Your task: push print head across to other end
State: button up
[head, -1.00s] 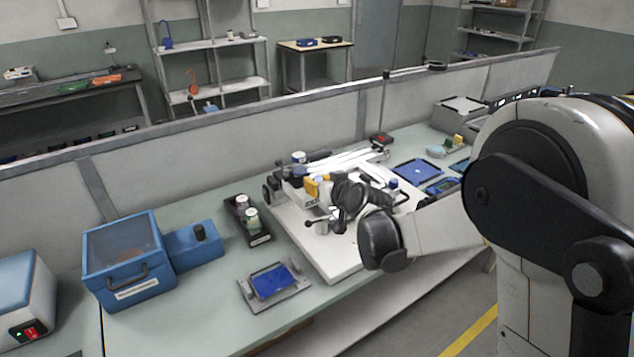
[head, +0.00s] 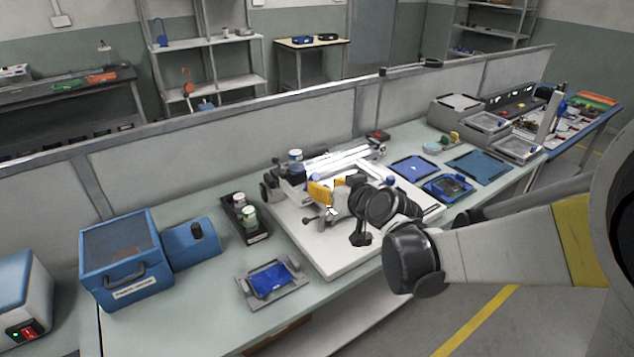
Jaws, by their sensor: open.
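A white stencil printer (head: 330,258) stands on the bench in the head view, with bright parallel rails (head: 345,160) across its back. What looks like the print head (head: 287,178), a grey block with blue-topped knobs, sits at the left end of the rails. My gripper (head: 329,188) is over the middle of the printer, just right of that block. Its yellow finger parts stand apart with nothing visible between them. My wrist hides part of the printer's middle and right side. Whether a finger touches the print head cannot be told.
A black tray with jars (head: 246,218), a fixture with a blue plate (head: 270,279) and a blue box (head: 125,262) stand left of the printer. Blue trays (head: 447,187) lie to the right. A low partition (head: 230,155) runs behind the bench.

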jog(key=shift+v, duration=1.35)
jog(key=s+d+f+m+g+h, duration=0.1)
jog(key=s+d+m+g+h, duration=0.1)
jog(key=s+d, duration=0.7)
jog(key=s+d+f+m+g+h, duration=0.1)
jog(key=s+d+h, duration=0.3)
jog(key=s+d, duration=0.5)
jog(key=s+m+g, duration=0.1)
jog(key=s, duration=0.7)
jog(key=shift+s+g+h, duration=0.2)
jog(key=shift+g+h, duration=0.1)
jog(key=shift+d, duration=0.15)
